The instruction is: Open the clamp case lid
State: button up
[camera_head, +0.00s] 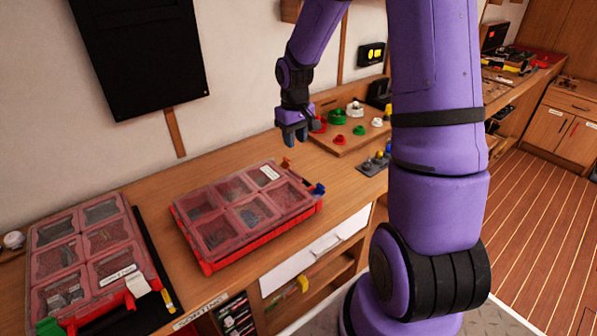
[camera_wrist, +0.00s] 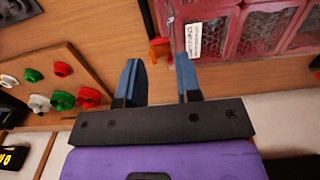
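Two red cases with clear, compartmented lids lie on the wooden bench, both lids closed. The middle case (camera_head: 248,213) has a blue latch (camera_head: 318,189) and an orange latch (camera_head: 287,162) on its right side. The left case (camera_head: 82,262) has green, white and red parts along its front. The labels are too small to read, so I cannot tell which is the clamp case. My gripper (camera_head: 293,132) is open and empty above the bench, beyond the middle case's right end. In the wrist view, the orange latch (camera_wrist: 160,48) shows between my open fingertips (camera_wrist: 160,72), apart from them.
A board with red, green and white knobs (camera_head: 346,133) stands right of my gripper. Small grey items (camera_head: 375,163) lie near the bench's front edge. A dark panel (camera_head: 140,50) hangs on the wall.

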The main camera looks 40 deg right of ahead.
aim_at(296, 173)
notch_tip(296, 173, down, 11)
jog(key=shift+d+f, duration=0.1)
dwell(0.5)
grip_shut()
